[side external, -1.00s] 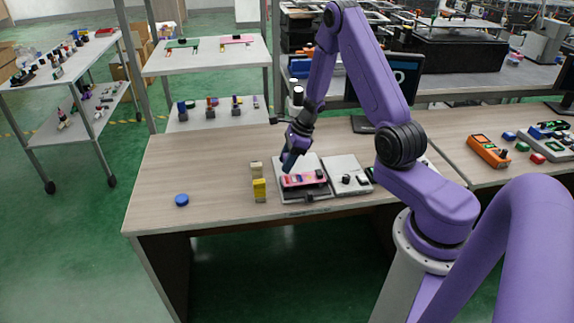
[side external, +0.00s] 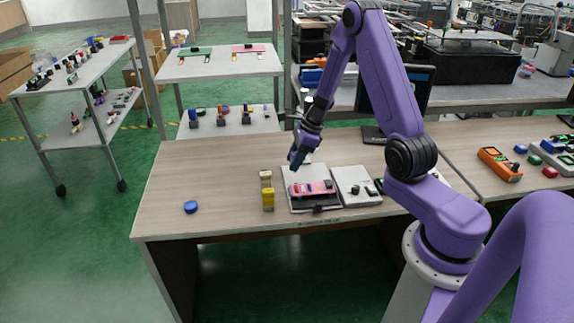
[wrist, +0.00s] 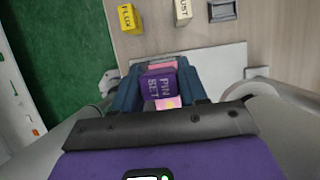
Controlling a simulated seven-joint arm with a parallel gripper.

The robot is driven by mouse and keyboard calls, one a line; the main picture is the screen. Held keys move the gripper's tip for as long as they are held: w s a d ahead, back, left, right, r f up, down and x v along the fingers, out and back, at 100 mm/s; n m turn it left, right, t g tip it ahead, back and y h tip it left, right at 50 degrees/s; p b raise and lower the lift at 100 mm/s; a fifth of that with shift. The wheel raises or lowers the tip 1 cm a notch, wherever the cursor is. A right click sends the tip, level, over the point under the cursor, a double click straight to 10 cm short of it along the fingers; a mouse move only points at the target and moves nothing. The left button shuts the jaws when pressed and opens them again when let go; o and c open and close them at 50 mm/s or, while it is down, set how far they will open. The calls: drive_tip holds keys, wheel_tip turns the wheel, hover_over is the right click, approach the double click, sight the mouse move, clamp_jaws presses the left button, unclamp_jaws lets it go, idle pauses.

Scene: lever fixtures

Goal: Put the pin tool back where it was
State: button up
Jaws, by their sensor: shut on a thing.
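My gripper (wrist: 157,92) has two blue fingers closed on the pin tool. The pin tool (wrist: 160,84) is a purple block lettered "PIN SET", seen between the fingers in the wrist view. In the side external view my gripper (side external: 297,160) hangs above the back left of a grey plate, and I cannot make out the tool in it. A pink fixture (side external: 313,189) sits on that grey plate (side external: 297,206). In the wrist view part of the pink shows beyond and below the tool.
A yellow block (side external: 268,201) lettered "FLUX" and a cream block (side external: 266,178) stand left of the plate. A blue disc (side external: 191,207) lies further left. A second grey plate (side external: 355,187) with black knobs is to the right. The bench's back left is clear.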

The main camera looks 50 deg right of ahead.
drive_tip(key=w+d+f, duration=0.1)
drive_tip(key=w+f, duration=0.1)
drive_tip(key=w, duration=0.2)
drive_tip(key=w+f, duration=0.2)
drive_tip(key=w, duration=0.3)
drive_tip(key=w+d+f, duration=0.1)
drive_tip(key=w+f, duration=0.1)
drive_tip(key=w, duration=0.3)
drive_tip(key=shift+w+d+f, duration=0.2)
drive_tip(key=shift+d+f, duration=0.1)
drive_tip(key=shift+f, duration=0.1)
drive_tip(key=shift+w+d+f, duration=0.1)
drive_tip(key=shift+w+f, duration=0.3)
drive_tip(key=shift+f, duration=1.6)
drive_tip(key=shift+f, duration=0.15)
drive_tip(key=o, duration=1.1)
drive_tip(key=shift+c, duration=0.2)
